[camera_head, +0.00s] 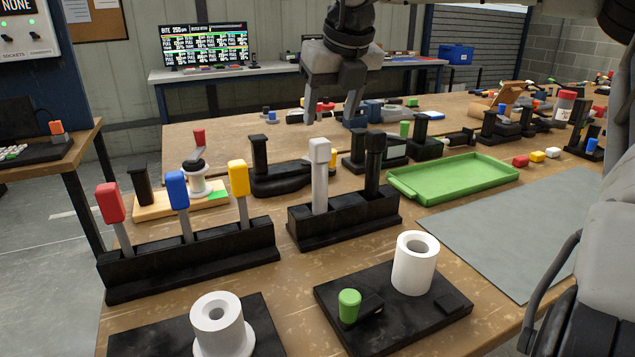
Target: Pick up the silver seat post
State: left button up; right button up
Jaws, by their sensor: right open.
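The silver seat post (319,187) stands upright in a black two-slot holder (345,222) near the middle of the table. It is pale, with a block-shaped head. A black post (374,165) stands beside it in the same holder. My right gripper (332,112) hangs from the top of the view, pointing down, with its fingers apart and nothing seen between them. It appears beyond and above the seat post, not touching it. My left gripper is not in view.
A black rack (190,262) with red, blue and yellow handled tools stands to the left. A green tray (455,180) lies to the right, beside a grey mat (520,230). White cylinders (415,262) on black bases stand in front. Several parts crowd the back.

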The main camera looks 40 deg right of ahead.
aim_at(322, 142)
jog(key=x, duration=0.4)
jog(key=shift+w+f, duration=0.1)
jog(key=shift+f, duration=0.2)
jog(key=p+x, duration=0.1)
jog(key=x, duration=0.4)
jog(key=shift+a+f, duration=0.15)
jog(key=shift+a, duration=0.05)
grip_shut()
